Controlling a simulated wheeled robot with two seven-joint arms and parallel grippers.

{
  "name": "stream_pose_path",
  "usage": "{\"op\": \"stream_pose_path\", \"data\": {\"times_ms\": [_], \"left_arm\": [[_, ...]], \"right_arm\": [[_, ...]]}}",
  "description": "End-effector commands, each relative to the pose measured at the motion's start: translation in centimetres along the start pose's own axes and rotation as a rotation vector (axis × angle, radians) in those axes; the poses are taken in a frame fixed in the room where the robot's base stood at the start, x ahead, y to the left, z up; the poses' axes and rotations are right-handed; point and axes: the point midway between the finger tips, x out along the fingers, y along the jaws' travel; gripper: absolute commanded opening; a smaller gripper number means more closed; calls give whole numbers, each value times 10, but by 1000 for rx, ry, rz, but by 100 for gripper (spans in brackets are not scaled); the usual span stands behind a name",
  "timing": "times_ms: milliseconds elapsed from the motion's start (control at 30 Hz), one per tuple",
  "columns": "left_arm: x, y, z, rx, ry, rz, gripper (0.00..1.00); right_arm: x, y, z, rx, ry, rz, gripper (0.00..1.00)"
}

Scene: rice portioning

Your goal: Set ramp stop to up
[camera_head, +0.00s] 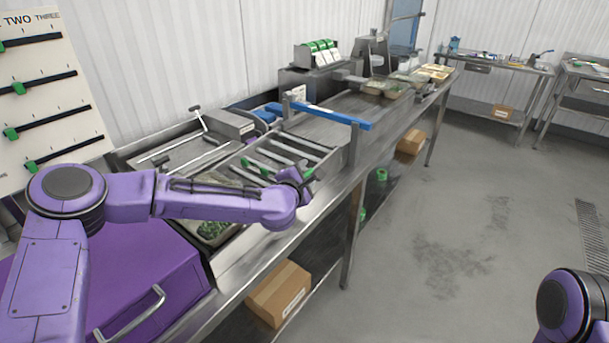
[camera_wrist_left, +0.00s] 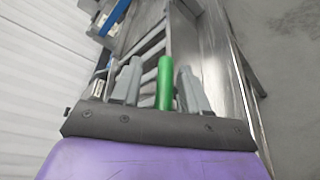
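A ramp (camera_head: 283,158) of grey slats lies in the metal counter, with green parts on its slats. A green upright handle (camera_wrist_left: 165,84) stands between the two grey fingers of my left gripper (camera_wrist_left: 160,82) in the left wrist view. The fingers are apart, with a clear gap on the handle's left; the right finger is close to it, and I cannot tell if it touches. In the head view my left gripper (camera_head: 305,182) is at the ramp's near right edge, partly hidden by my wrist. Which part is the ramp stop is not clear. My right gripper is out of view.
A blue bar (camera_head: 332,117) spans the counter just beyond the ramp. A tray of greens (camera_head: 212,230) sits nearer, beside my left forearm. A slider panel (camera_head: 45,95) with green knobs stands at the left. Cardboard boxes (camera_head: 278,292) lie on the lower shelf.

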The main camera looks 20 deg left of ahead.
Motion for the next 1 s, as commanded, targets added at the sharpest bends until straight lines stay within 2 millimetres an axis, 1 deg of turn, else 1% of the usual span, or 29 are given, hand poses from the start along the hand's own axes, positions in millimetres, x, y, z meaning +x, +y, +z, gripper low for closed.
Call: {"op": "stream_pose_path", "data": {"times_ms": [67,167,400,500,600,700,1000], "left_arm": [[-2,-1,0,0,0,-1,44],[-13,-2,-1,-1,-2,0,44],[-71,-1,-1,-2,-3,3,44],[-90,0,-1,-2,-2,2,44],[-102,0,-1,-2,-1,2,44],[-106,0,0,0,0,1,44],[-106,1,0,0,0,1,44]], "right_arm": [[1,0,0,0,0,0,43],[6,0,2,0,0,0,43],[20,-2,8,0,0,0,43],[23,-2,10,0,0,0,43],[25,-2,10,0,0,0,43],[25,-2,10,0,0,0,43],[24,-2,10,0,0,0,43]]}}
